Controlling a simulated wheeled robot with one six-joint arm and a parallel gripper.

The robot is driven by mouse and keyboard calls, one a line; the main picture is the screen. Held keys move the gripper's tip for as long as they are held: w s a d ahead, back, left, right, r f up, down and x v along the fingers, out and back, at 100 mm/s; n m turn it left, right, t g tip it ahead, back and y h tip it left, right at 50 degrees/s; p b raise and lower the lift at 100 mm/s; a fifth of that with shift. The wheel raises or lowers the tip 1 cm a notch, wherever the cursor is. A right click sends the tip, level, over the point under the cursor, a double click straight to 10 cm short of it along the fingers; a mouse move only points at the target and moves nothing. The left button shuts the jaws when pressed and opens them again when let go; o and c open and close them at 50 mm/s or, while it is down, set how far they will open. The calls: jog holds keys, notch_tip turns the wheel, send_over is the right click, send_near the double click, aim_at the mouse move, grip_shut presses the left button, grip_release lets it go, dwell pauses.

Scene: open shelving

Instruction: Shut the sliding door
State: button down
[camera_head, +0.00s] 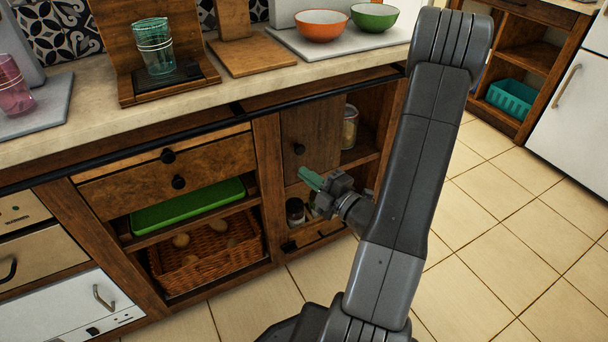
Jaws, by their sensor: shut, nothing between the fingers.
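The sliding door (318,125) is a brown wooden panel with a round black knob (299,149), in the right part of the counter cabinet. It covers the left side of a shelf opening. To its right the opening is uncovered and shows a jar (350,127) on a shelf. My gripper (306,179) has green fingertips and is shut and empty. It is just below and slightly right of the knob, in front of the door's lower edge. I cannot tell whether it touches the door. My arm hides the cabinet's right end.
The countertop (75,120) overhangs the cabinet and holds a glass (154,47), an orange bowl (321,25) and a green bowl (374,17). Small jars (295,211) stand on the shelf below the door. A wicker basket (205,253) sits to the left. Tiled floor (500,230) is clear at right.

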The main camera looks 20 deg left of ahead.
jog(key=b+x, duration=0.2)
jog(key=x, duration=0.6)
jog(key=shift+a+f, duration=0.1)
jog(key=shift+w+d+f+b, duration=0.2)
jog(key=shift+w+d+b, duration=0.15)
jog(key=shift+w, duration=0.25)
jog(key=shift+w+d+f+b, duration=0.25)
jog(key=shift+w+d, duration=0.15)
jog(key=shift+w, duration=0.2)
jog(key=shift+w+d, duration=0.35)
jog(key=shift+w+d+r, duration=0.15)
jog(key=shift+w+d, duration=0.05)
jog(key=shift+w, duration=0.05)
jog(key=p, duration=1)
send_near(339, 128)
jog(key=x, duration=0.4)
jog(key=shift+w+a, duration=0.1)
jog(key=shift+a, duration=0.15)
